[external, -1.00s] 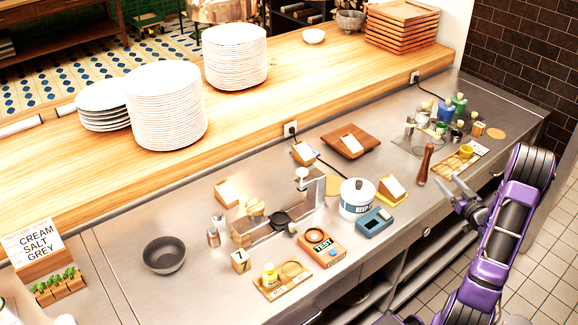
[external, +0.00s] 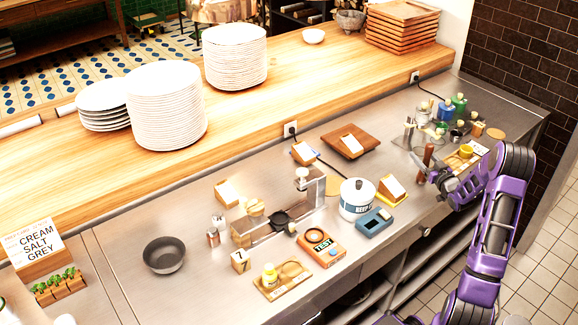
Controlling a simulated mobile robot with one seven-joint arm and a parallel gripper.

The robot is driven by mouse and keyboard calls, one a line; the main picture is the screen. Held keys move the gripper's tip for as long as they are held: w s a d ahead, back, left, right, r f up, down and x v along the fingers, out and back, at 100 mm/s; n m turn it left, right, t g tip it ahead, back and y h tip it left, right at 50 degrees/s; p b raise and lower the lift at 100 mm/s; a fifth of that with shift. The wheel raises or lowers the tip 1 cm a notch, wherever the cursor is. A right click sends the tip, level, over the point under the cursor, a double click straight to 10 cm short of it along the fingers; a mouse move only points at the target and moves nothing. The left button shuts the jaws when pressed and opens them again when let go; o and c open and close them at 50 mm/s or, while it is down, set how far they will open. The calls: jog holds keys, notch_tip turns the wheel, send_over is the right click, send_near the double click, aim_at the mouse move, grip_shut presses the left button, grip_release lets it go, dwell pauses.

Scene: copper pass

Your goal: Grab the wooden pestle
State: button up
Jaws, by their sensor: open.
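The wooden pestle (external: 428,155) is a dark reddish-brown rod standing upright on the steel counter at the right. Its lower part is hidden behind my gripper (external: 425,172). My gripper is at the end of the purple arm, reaching in from the right at the pestle's lower part. Its jaws are open. I cannot tell at this size whether the pestle lies between the fingers or whether they touch it.
Small bottles and jars (external: 455,105) crowd the counter behind the pestle. A wooden tray with a yellow cup (external: 466,151) stands close to its right. A white pot (external: 356,199) and a blue device (external: 374,221) stand to the left. The steel counter (external: 120,240) is clearer at far left.

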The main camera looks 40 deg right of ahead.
jog(key=shift+w+d, duration=0.1)
jog(key=shift+w, duration=0.25)
jog(key=shift+c, duration=0.3)
grip_shut()
jog(key=shift+r, duration=0.15)
